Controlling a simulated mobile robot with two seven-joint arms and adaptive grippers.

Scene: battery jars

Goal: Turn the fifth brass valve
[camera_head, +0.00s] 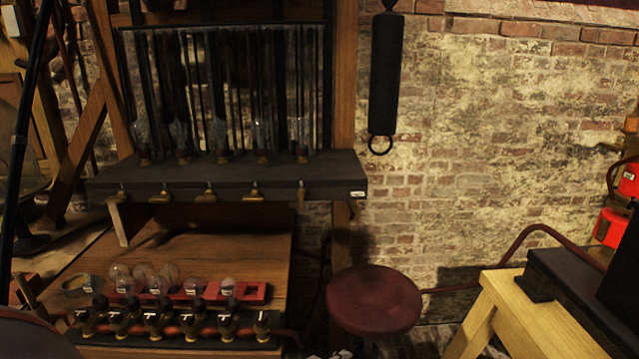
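Two rows of brass fittings show. Lower down, several dark and brass valves with pale T-shaped marks stand in a row on a reddish pipe; the rightmost valve (262,325) is at the right end, beside another valve (228,326). I cannot tell which row the task means. Neither gripper can be made out in this view.
Glass bulbs (143,277) sit in a red rack (255,292) behind the lower valves on a wooden bench (225,240). A round dark red stool (373,300) stands to the right. A wooden trestle (520,315) is at lower right. A black cylinder (386,75) hangs against the brick wall.

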